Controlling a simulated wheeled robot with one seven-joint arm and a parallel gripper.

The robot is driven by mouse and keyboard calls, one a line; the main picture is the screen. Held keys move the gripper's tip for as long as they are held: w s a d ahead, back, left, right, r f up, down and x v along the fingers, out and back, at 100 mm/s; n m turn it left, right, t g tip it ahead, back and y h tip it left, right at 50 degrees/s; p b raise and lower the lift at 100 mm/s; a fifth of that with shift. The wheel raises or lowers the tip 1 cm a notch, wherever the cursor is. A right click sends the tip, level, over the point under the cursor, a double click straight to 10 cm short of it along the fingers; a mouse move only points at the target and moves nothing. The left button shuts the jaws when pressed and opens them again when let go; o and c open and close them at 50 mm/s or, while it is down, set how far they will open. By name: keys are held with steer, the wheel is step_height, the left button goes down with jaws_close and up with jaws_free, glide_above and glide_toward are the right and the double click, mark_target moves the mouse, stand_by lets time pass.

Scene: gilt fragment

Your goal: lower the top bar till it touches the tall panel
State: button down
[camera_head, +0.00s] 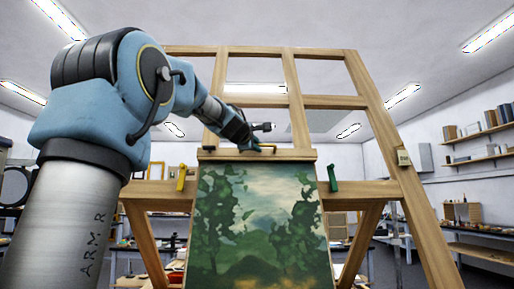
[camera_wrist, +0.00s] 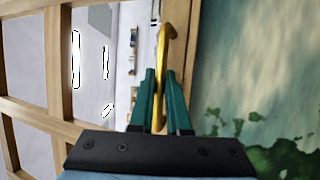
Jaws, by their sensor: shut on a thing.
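The tall panel (camera_head: 262,225), painted with dark green trees and a pale sky, stands upright on a large wooden easel frame. The wooden top bar (camera_head: 290,155) lies across the panel's upper edge in the head view. I cannot tell whether a thin gap is left between them. My gripper (camera_head: 257,145) is at the bar from above. The painted face of the panel (camera_wrist: 255,70) fills the right side there, close beside the fingers.
The easel frame (camera_head: 290,85) rises behind and around the panel. A yellow lever (camera_head: 181,178) and a green lever (camera_head: 333,178) sit on its crossbar, left and right of the panel. A small tag (camera_head: 403,157) is on the right post. Shelves (camera_head: 485,135) stand farther back.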

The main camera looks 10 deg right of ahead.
steer(key=c, duration=1.2)
jaws_free()
steer(key=shift+o, duration=0.2)
steer(key=shift+a, duration=0.1)
steer(key=b+v, duration=0.5)
steer(key=v, duration=0.5)
steer(key=shift+s+a, duration=0.2)
steer(key=shift+s, duration=0.1)
